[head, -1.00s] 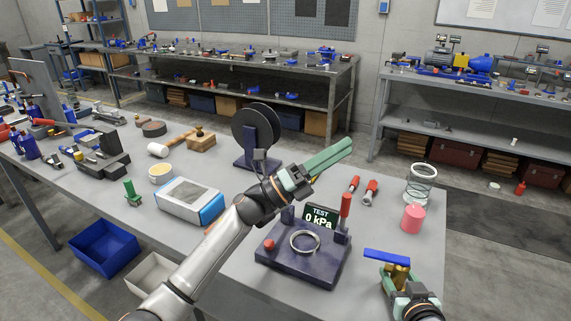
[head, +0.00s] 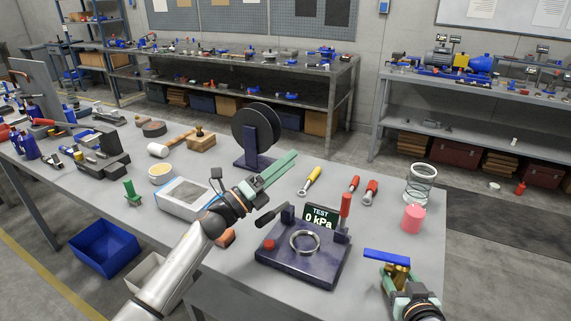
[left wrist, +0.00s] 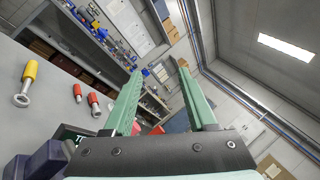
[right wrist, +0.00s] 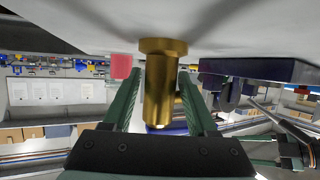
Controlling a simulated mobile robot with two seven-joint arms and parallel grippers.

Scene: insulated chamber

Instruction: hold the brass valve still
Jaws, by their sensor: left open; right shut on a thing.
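The brass valve (head: 400,271) with its blue lever (head: 386,257) is at the front right of the table. My right gripper (head: 394,278) is shut on the valve. In the right wrist view the brass body (right wrist: 161,88) stands between the two green fingers, its flange at or near the grey table surface; I cannot tell whether it touches. My left gripper (head: 276,171) is open and empty above the middle of the table, left of the yellow-handled tool. The left wrist view shows its fingers apart (left wrist: 160,90) with nothing between.
A dark test stand (head: 290,264) with a metal ring and a "TEST 0 kPa" display (head: 319,217) is left of the valve.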

